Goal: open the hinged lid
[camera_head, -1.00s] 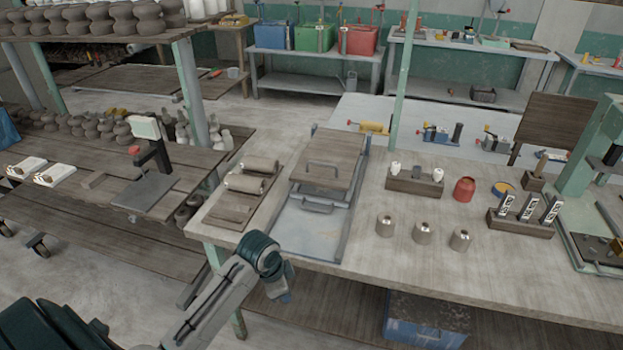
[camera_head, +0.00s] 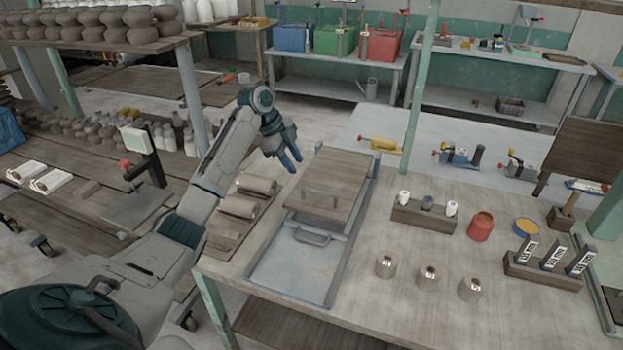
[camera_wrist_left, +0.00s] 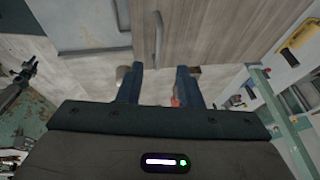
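The lid (camera_head: 348,180) is a brown wooden panel with a grey bar handle (camera_head: 320,193) near its front edge. It lies flat over the back part of a grey metal tray (camera_head: 290,270); I see no gap under it. A second grey handle (camera_head: 312,238) sits in front of the lid. My left gripper (camera_head: 291,158) is in the air by the lid's left side, fingers pointing down, apart from the handle. In the left wrist view its fingers (camera_wrist_left: 159,86) are spread and empty, with the bar handle (camera_wrist_left: 158,35) beyond them. My right gripper is not in view.
Clay rolls (camera_head: 255,185) lie left of the tray. Right of it stand a wooden rack (camera_head: 424,217), a red pot (camera_head: 481,227), several small grey jars (camera_head: 427,277) and a block of tools (camera_head: 545,275). A green post (camera_head: 421,90) rises behind.

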